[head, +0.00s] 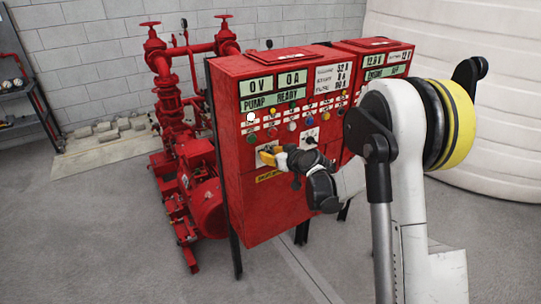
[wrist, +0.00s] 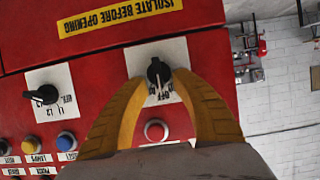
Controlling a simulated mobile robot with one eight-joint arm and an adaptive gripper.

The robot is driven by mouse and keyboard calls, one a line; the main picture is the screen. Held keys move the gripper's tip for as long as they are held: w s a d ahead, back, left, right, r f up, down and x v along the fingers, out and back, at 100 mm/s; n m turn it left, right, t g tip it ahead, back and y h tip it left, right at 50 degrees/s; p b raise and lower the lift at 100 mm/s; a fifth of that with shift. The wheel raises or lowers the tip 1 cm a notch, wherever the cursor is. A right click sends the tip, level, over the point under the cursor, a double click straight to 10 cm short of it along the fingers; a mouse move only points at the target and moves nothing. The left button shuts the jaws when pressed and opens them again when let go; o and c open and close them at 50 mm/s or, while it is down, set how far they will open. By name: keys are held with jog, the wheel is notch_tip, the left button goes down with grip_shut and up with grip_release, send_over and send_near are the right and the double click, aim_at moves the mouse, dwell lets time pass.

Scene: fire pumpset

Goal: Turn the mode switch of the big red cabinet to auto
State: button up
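The big red cabinet (head: 279,205) stands in the middle of the head view. Its mode switch (wrist: 158,71) is a black knob on a white label plate (wrist: 139,58) in the wrist view, which shows the panel upside down. My gripper (wrist: 160,78) has its two yellow fingers on either side of the knob, tips close to it. The fingers are apart, and I see no clear grip; contact is hard to judge. The knob's pointer and label are partly hidden by the fingers. In the head view my gripper (head: 268,155) is at the cabinet's front, covering much of the switch plate.
A second black switch (wrist: 42,95) sits beside it on its own plate. A red button (wrist: 155,130) shows between my fingers, and several coloured buttons line the panel. A smaller red cabinet (head: 379,50) stands behind right; red pump machinery (head: 205,200) stands left.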

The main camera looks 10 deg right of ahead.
grip_shut()
dwell(0.4)
jog(key=m+y+b, duration=0.1)
jog(key=m, duration=0.1)
jog(key=m+y+b, duration=0.1)
jog(key=m+b, duration=0.1)
jog(key=d+m+y+b, duration=0.1)
jog(key=m+y, duration=0.1)
jog(key=shift+w+d+f+g, duration=0.1)
jog(key=shift+w+f+g, duration=0.1)
jog(key=shift+f+g, duration=0.1)
jog(key=shift+r+b, duration=0.1)
jog(key=shift+b, duration=0.2)
dwell(0.5)
